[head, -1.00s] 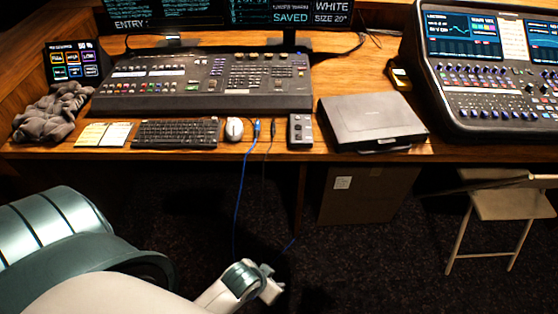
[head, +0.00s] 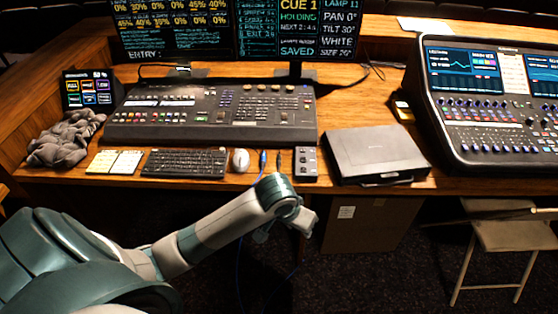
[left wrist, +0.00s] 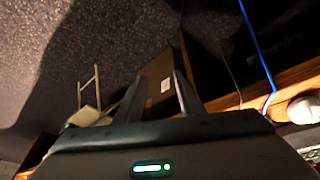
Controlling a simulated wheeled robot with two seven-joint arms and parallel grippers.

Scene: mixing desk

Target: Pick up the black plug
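The black plug (head: 280,158) lies near the front edge of the wooden desk, on the end of a thin dark cable. The blue plug (head: 262,159) with its blue cable lies just left of it. My left arm reaches in front of the desk edge, with its wrist just below the plugs in the head view. In the left wrist view my left gripper (left wrist: 160,80) has its two dark fingers spread with nothing between them. The blue cable (left wrist: 256,42) and a thin dark cable hang to the right of the fingers there. My right gripper is out of view.
A white mouse (head: 239,160) and a keyboard (head: 184,163) sit left of the plugs. A small grey button box (head: 306,163) and a closed black laptop-like case (head: 377,153) sit right. A mixing console (head: 210,114) stands behind. A cardboard box (head: 365,225) and folding chair (head: 502,235) stand below.

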